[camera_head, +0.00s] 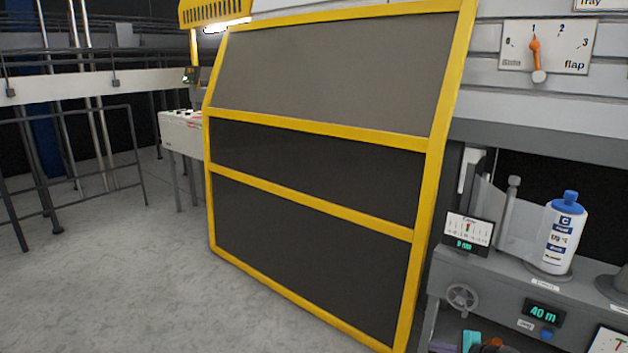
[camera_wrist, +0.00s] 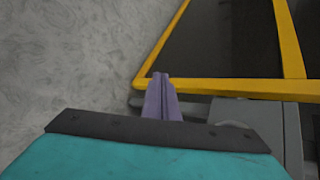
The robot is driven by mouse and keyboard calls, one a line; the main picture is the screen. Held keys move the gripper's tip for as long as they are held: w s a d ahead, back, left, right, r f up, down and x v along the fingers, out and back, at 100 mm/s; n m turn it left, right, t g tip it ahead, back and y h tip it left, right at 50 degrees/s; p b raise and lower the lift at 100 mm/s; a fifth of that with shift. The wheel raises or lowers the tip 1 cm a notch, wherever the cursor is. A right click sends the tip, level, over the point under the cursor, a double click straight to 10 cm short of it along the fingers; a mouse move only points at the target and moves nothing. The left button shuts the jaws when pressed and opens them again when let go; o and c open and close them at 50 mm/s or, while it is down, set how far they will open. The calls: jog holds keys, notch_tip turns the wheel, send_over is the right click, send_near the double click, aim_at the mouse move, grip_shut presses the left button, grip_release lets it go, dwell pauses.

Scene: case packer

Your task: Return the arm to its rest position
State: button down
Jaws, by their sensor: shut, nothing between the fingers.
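My gripper (camera_wrist: 160,78) shows in the wrist view as two purple fingers pressed together beyond a dark plate and a teal body. It is shut and empty, and it touches nothing that I can see. Beyond the fingertips are the yellow lower frame of the guard and the grey floor.
A yellow-framed guard (camera_head: 320,147) with dark panels fills the middle. At right, a grey machine ledge (camera_head: 480,275) carries a white bottle with a blue cap (camera_head: 563,235). A flap dial (camera_head: 545,47) is above. Open floor (camera_head: 120,270) lies left, before a railing (camera_head: 75,115).

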jog(key=s+a+f+n+g+p, duration=0.2)
jog(key=s+a+g+p, duration=0.15)
jog(key=s+a, duration=0.4)
jog(key=s+a+f+n+g+y+p, duration=0.1)
jog(key=s+a+f+n+g+p, duration=0.25)
jog(key=a, duration=0.65)
jog(key=s+a+f+n+g+p, duration=0.1)
jog(key=s+a+n+p, duration=0.1)
jog(key=s+a+p, duration=0.55)
jog(key=s+a+n+g+h+p, duration=0.2)
jog(key=s+a+n+g+p, duration=0.25)
jog(key=s, duration=1.05)
jog(key=s+d+n+g+h, duration=0.2)
jog(key=s+d+n+h, duration=0.2)
jog(key=s, duration=0.4)
jog(key=shift+s+d+n, duration=0.35)
jog(key=shift+d+n, duration=0.55)
jog(key=shift+d, duration=0.3)
jog(key=shift+r+g, duration=0.1)
jog(key=shift+g, duration=0.15)
